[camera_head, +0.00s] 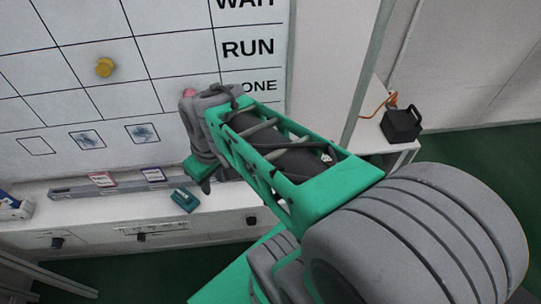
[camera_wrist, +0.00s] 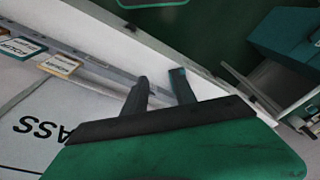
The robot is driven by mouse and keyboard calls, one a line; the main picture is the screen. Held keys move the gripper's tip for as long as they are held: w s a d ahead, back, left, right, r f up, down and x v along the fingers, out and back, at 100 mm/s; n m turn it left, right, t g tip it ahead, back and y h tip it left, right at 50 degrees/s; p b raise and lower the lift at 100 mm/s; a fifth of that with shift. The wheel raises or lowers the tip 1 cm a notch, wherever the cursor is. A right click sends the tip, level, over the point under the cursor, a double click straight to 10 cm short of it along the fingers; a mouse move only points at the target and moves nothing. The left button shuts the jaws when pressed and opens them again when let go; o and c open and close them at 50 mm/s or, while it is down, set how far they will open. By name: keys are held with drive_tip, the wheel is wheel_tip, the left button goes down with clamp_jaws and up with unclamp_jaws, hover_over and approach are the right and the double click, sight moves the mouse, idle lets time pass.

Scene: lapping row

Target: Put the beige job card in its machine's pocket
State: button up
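A card with a beige-orange border (camera_wrist: 58,65) stands along the ledge in the wrist view, left of my fingers and apart from them. It looks like the beige job card; its print is too small to read, and I cannot pick it out in the head view. My gripper (camera_wrist: 159,75) is open, with a gap between its two dark fingers and no card in it. In the head view my gripper (camera_head: 205,183) hangs in front of the board's lower edge, partly hidden by my arm. I cannot tell which machine's pocket belongs to the card.
A blue-bordered card (camera_wrist: 20,47) stands beside the beige one. The whiteboard (camera_head: 110,105) carries a grid, RUN lettering and a yellow magnet (camera_head: 105,67). A red-edged card (camera_head: 103,180) rests on the ledge. A teal object (camera_head: 185,200) lies near my gripper. A black box (camera_head: 401,124) stands right.

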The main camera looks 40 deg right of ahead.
drive_tip(key=d+f+n+y, duration=0.1)
drive_tip(key=d+n, duration=0.2)
drive_tip(key=d, duration=0.4)
drive_tip(key=d+f+n+t+y, duration=0.1)
drive_tip(key=d+f+n+y, duration=0.1)
drive_tip(key=d, duration=0.6)
drive_tip(key=d+f+n+y+b, duration=0.1)
drive_tip(key=d+n, duration=0.3)
drive_tip(key=d, duration=0.4)
drive_tip(key=shift+s+f+t, duration=0.4)
drive_tip(key=shift+d+f, duration=0.1)
drive_tip(key=shift+f, duration=0.2)
drive_tip(key=p+x, duration=0.1)
drive_tip(key=x, duration=0.6)
drive_tip(key=shift+f+p, duration=0.25)
drive_tip(key=shift+p, duration=0.1)
drive_tip(key=shift+c, duration=0.4)
clamp_jaws()
